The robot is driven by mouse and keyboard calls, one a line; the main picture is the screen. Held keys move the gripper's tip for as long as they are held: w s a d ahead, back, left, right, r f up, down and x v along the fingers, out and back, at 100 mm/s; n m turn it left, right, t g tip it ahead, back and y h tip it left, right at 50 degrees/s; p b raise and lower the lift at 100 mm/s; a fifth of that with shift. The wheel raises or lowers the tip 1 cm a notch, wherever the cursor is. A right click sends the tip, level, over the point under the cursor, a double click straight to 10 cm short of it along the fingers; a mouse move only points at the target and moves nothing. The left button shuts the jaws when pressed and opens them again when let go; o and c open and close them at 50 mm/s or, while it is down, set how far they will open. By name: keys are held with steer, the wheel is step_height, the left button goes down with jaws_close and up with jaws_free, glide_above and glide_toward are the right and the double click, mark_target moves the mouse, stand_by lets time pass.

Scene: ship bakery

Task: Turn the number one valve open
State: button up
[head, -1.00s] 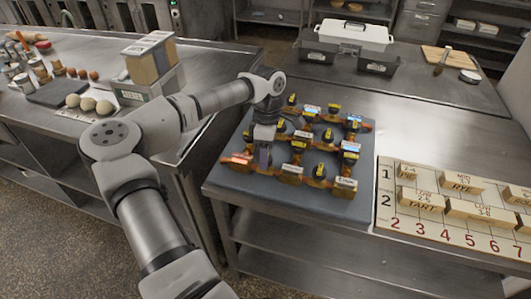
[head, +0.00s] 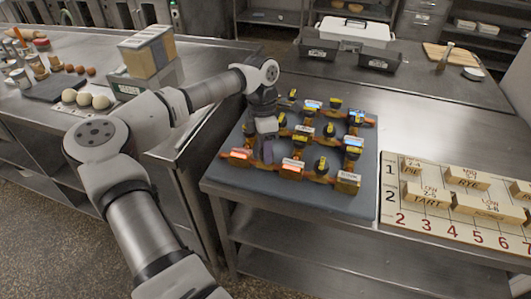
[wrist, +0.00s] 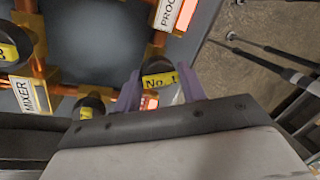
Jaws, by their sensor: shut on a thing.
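The number one valve shows in the wrist view as a dark round knob with a yellow "No. 1" label (wrist: 160,81). My gripper (wrist: 160,92) has its two purple fingers on either side of this knob, shut on it. In the head view my gripper (head: 267,154) points down at the left front of the valve board (head: 312,200), and it hides most of the knob there. The board carries copper pipes and several black knobs with yellow labels. I cannot tell from the knob how far the valve is turned.
Other knobs (head: 321,165) and lit label blocks (head: 293,165) stand close around my gripper. A numbered board with wooden blocks (head: 430,225) lies to the right. A counter with cardboard boxes (head: 148,52) and dough balls (head: 85,98) is on the left.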

steer(key=n+b, duration=0.1)
steer(key=n, duration=0.1)
steer(key=n+b, duration=0.1)
steer(key=shift+w+a+n+t+h, duration=0.2)
steer(key=shift+n+t+h, duration=0.1)
steer(key=shift+n, duration=0.1)
steer(key=n+b, duration=0.3)
steer(key=shift+n+t+h, duration=0.3)
steer(key=n+b, duration=0.2)
steer(key=n, duration=0.1)
steer(key=n+t+b, duration=0.1)
steer(key=n, duration=0.1)
steer(key=shift+s+n+b, duration=0.2)
steer(key=shift+n+b, duration=0.2)
steer(key=shift+a+r+n, duration=0.1)
steer(key=shift+n, duration=0.2)
steer(key=o, duration=0.9)
steer(key=shift+a, duration=0.1)
steer(key=shift+s, duration=0.1)
steer(key=shift+h, duration=0.3)
